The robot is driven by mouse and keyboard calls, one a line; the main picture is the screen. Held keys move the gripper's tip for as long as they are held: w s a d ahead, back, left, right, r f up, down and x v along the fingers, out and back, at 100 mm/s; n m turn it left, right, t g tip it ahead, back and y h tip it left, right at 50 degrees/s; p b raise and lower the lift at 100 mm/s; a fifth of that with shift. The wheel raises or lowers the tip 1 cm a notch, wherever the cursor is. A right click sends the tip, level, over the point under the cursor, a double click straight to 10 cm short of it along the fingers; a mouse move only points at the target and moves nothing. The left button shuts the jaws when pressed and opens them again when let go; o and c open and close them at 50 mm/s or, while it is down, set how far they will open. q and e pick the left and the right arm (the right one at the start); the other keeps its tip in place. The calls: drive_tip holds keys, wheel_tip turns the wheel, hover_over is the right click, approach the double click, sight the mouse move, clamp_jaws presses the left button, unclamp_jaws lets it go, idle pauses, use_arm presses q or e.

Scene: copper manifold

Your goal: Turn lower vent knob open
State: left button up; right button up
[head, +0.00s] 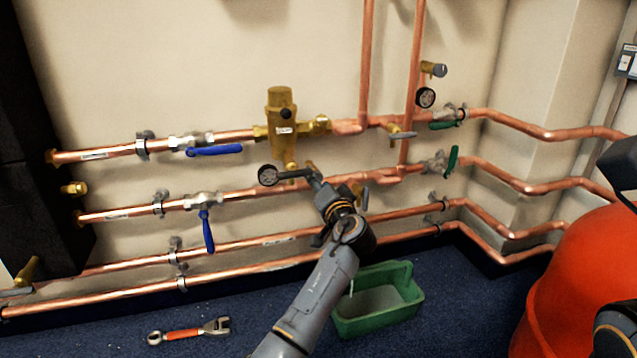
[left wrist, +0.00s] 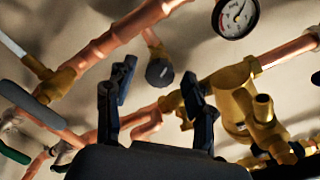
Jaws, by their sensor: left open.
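The lower vent knob (left wrist: 160,72) is a dark round cap on a short copper stub in the left wrist view, beside a pressure gauge (left wrist: 237,15). My left gripper (left wrist: 158,82) is open; its two black fingers stand either side of the knob in the picture. I cannot tell how far the knob lies beyond the fingertips, and no contact shows. In the head view my left gripper (head: 314,180) is in front of the second pipe, just right of the gauge (head: 268,175), and hides the knob. My right gripper is not in view.
A brass mixing valve (head: 281,115) sits above the gripper. Blue levers (head: 214,150) are left; green handles (head: 452,160) and a small grey lever (head: 365,199) are right. A green tub (head: 378,318), a wrench (head: 183,334) and a red rounded object (head: 570,290) stand below.

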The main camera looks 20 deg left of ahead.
use_arm(q)
drive_tip(key=v, duration=0.7)
drive_tip(key=shift+d, duration=0.1)
